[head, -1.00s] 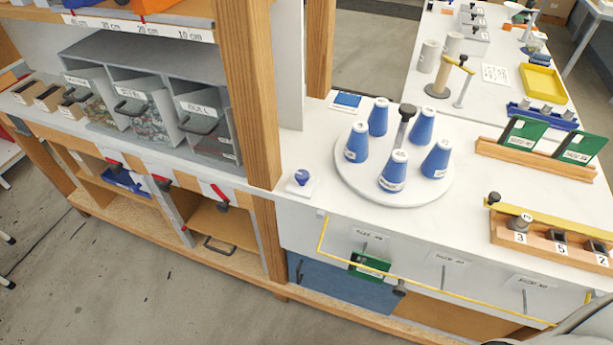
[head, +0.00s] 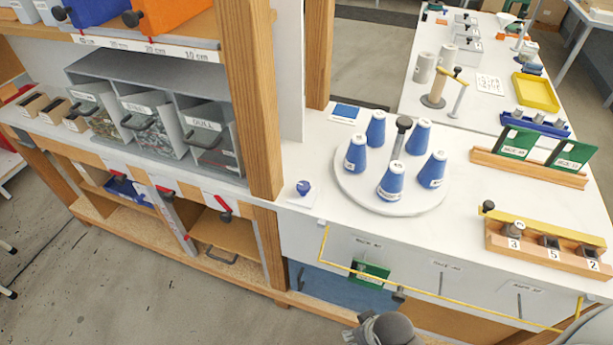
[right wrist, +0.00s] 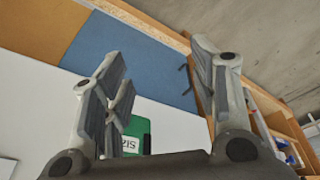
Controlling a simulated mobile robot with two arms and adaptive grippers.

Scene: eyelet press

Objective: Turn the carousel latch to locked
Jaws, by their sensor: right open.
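The carousel (head: 360,195) is a round white turntable on the white bench in the head view, with several blue numbered cones (head: 391,182) standing around its edge. A dark-topped post (head: 401,134) rises at its middle. A small blue knob (head: 304,187) on a white plate sits just left of the carousel; I cannot tell whether it is the latch, or how it is set. My right gripper (right wrist: 155,85) is open and empty in the right wrist view, facing the bench front. A grey part of my arm shows low in the head view, below the bench edge. My left gripper is out of view.
A yellow rail (head: 440,295) runs along the bench front, with a green card (head: 371,273) hanging there; the card also shows between my fingers in the right wrist view (right wrist: 139,136). A wooden post (head: 252,100) and shelf stand left. A wooden block (head: 550,250) lies right.

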